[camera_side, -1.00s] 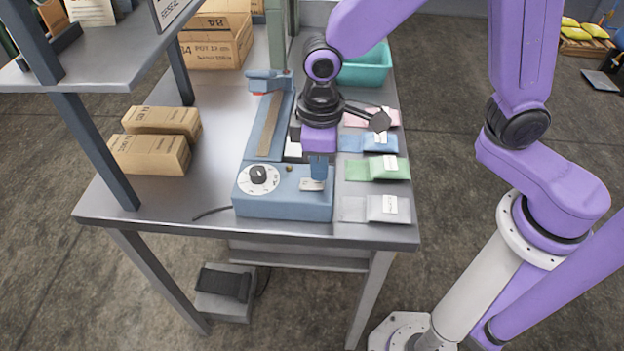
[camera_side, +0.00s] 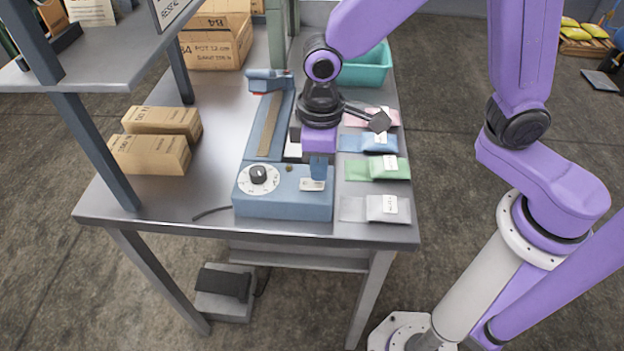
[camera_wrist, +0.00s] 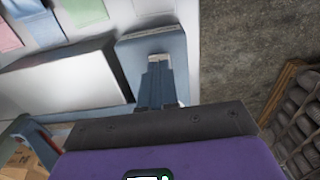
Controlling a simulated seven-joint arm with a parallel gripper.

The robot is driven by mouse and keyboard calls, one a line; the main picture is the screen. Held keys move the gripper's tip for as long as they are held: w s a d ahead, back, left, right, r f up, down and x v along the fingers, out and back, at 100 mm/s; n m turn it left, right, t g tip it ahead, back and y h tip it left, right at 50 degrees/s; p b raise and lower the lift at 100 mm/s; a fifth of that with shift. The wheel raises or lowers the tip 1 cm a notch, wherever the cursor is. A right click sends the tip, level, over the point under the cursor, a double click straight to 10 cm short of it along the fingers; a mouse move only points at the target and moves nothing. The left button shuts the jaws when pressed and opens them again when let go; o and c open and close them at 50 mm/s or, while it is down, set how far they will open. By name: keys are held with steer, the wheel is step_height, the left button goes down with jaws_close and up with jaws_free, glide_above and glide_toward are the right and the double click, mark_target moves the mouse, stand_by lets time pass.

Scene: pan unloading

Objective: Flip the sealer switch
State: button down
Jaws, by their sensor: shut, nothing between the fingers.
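The blue sealer (camera_side: 275,206) sits on the metal table, with a white dial with a black knob (camera_side: 258,175) on its front left. A small pale switch plate (camera_side: 311,185) is at the front right of its top. My gripper (camera_side: 317,179) points down over that plate, shut and empty. Its tips are at or just above the plate; I cannot tell whether they touch. In the wrist view my shut blue fingers (camera_wrist: 158,68) reach to the plate (camera_wrist: 156,58) on the sealer's blue body (camera_wrist: 128,48). The switch lever is hidden, so its position cannot be told.
Several coloured packets (camera_side: 378,168) lie right of the sealer. Two cartons (camera_side: 150,154) stand left, a larger box (camera_side: 212,42) and a teal bin (camera_side: 366,66) at the back. A shelf post (camera_side: 95,150) rises at the left. The table's front edge is close to the sealer.

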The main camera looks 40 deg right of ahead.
mark_target(320, 183)
steer(key=shift+f, duration=0.85)
stand_by(0.6)
steer(key=shift+r, duration=3.5)
steer(key=shift+d, duration=0.1)
steer(key=s+d+n, duration=0.3)
steer(key=s+d, duration=1.3)
steer(key=d, duration=0.1)
steer(key=shift+s+d+r+n, duration=0.15)
steer(key=shift+d+n, duration=0.1)
steer(key=shift+n, duration=0.05)
